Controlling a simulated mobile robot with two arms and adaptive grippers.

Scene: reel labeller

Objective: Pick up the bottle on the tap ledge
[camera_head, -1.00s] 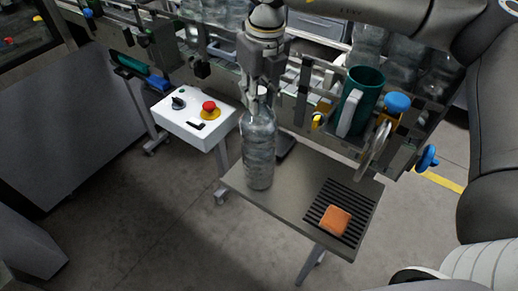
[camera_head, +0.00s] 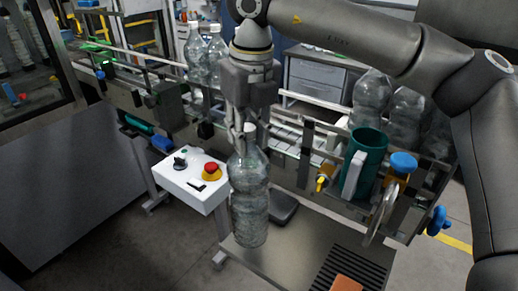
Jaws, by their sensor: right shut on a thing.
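A clear ribbed plastic bottle (camera_head: 249,195) with a pale neck hangs upright below my right gripper (camera_head: 246,132). The gripper comes down from above and is shut on the bottle's neck. The bottle's base shows over the back left part of the grey tap ledge (camera_head: 290,248); it looks raised, but the gap beneath it is hard to judge. My left gripper is not in view.
An orange sponge (camera_head: 346,284) lies on the ledge's black drain grille (camera_head: 368,268). A white control box (camera_head: 190,182) with a red button stands close left of the bottle. A green jug (camera_head: 366,158) and blue knob (camera_head: 403,162) are at right. Several bottles stand behind.

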